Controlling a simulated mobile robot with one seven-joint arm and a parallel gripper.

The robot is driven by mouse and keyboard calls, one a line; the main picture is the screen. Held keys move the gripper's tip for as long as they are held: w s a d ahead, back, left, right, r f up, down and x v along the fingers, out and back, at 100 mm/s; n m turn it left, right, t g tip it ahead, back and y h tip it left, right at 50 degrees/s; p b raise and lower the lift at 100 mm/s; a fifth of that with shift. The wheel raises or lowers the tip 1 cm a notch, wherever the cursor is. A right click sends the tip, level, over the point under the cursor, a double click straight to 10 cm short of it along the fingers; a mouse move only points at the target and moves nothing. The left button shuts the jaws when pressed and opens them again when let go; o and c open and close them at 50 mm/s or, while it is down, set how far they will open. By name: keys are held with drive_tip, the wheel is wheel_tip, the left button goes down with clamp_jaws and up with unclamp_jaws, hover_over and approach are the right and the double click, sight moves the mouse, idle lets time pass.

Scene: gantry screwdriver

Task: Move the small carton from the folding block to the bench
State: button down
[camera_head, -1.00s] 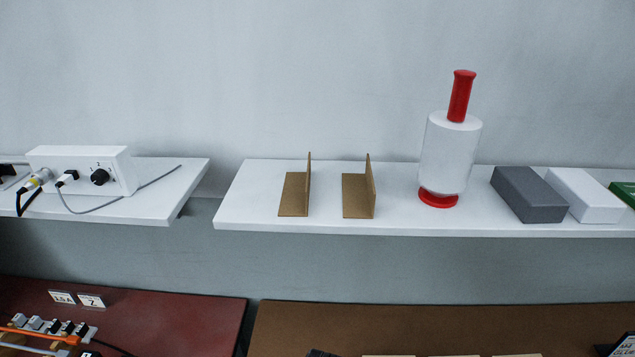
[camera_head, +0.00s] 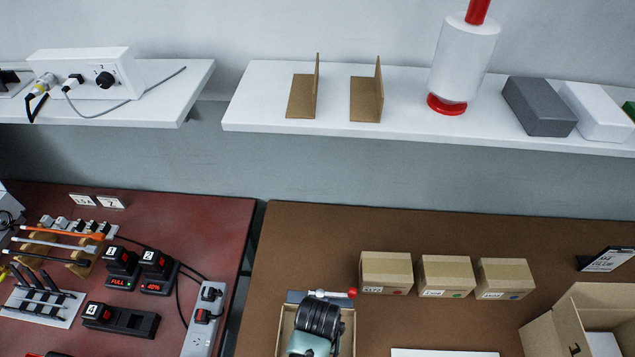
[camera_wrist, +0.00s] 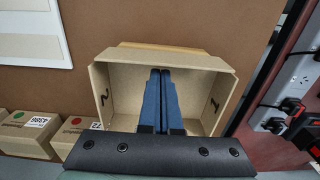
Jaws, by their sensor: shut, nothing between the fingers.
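The small carton (camera_wrist: 200,78) stands open-topped below my gripper (camera_wrist: 160,74) in the wrist view, its inner side walls marked 2 and 1. A yellowish wooden edge, probably the folding block (camera_wrist: 150,47), shows just beyond one wall; the rest of it is hidden. My blue fingers are together and empty, pointing into the carton's opening; I cannot tell how deep they reach. In the head view my gripper body (camera_head: 318,325) covers most of the carton (camera_head: 286,328), and the fingertips are hidden. The brown bench (camera_head: 450,220) lies around them.
Three closed boxes (camera_head: 386,273) stand in a row behind and right. A lever with a red knob (camera_head: 352,293) is close behind my gripper. A large open carton (camera_head: 545,335) stands at right. A power strip (camera_head: 204,318) lies left, across a gap. Bare bench shows between.

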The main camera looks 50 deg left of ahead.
drive_tip(key=shift+s+d, duration=0.25)
drive_tip(key=shift+d, duration=0.05)
drive_tip(key=shift+s+d+p, duration=0.85)
drive_tip(key=shift+d+p, duration=0.15)
wheel_tip(320, 180, up, 13)
idle(0.4)
